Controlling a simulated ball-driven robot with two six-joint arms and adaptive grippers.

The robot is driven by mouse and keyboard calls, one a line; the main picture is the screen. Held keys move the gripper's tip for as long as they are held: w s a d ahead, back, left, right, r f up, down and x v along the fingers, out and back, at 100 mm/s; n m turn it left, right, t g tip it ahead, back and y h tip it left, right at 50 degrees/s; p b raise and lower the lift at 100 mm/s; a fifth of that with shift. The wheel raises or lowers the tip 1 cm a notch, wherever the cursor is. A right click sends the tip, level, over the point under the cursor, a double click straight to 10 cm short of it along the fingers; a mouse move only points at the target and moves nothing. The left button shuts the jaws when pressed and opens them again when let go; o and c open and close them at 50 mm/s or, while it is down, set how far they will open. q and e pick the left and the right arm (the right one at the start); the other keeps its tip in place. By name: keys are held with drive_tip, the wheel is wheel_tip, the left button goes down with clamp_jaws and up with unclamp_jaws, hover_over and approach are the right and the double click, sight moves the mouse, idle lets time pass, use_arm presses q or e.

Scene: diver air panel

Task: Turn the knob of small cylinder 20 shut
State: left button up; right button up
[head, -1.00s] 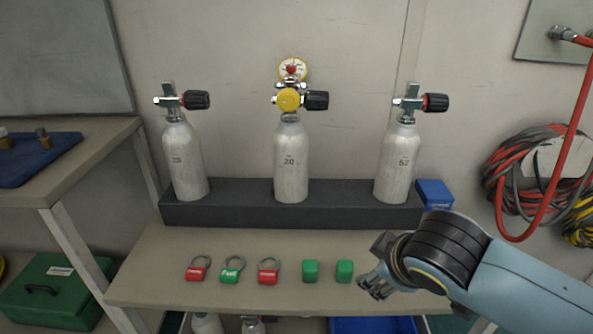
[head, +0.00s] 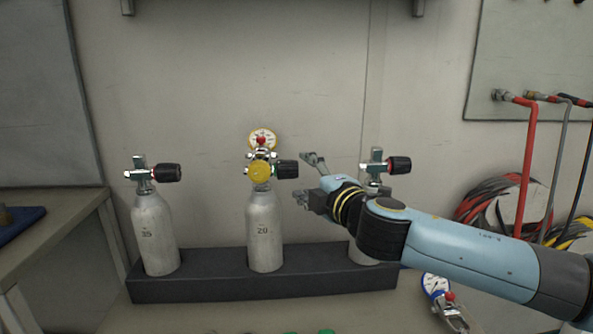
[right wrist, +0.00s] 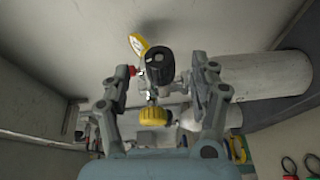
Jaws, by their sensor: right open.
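Small cylinder 20 (head: 264,235) stands upright in the middle of the dark rack, with its number facing me. Its black knob (head: 288,169) points right from the valve. A yellow regulator cap (head: 259,173) and a yellow-rimmed gauge (head: 263,138) sit on the same valve. My right gripper (head: 306,179) is open and empty, just right of the knob and apart from it. In the right wrist view the black knob (right wrist: 160,66) shows ahead, between and beyond the open fingers (right wrist: 164,92). My left gripper is not in view.
Small cylinder 15 or similar (head: 154,235) stands at the left of the rack (head: 205,287). Another cylinder (head: 368,250) at the right is partly hidden behind my right arm. A blue-rimmed gauge (head: 436,284) lies at the lower right. Red hose (head: 526,160) hangs on the right.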

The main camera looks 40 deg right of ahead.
sight(297, 170)
drive_tip(key=shift+x, duration=2.55)
drive_tip(key=shift+c, duration=0.2)
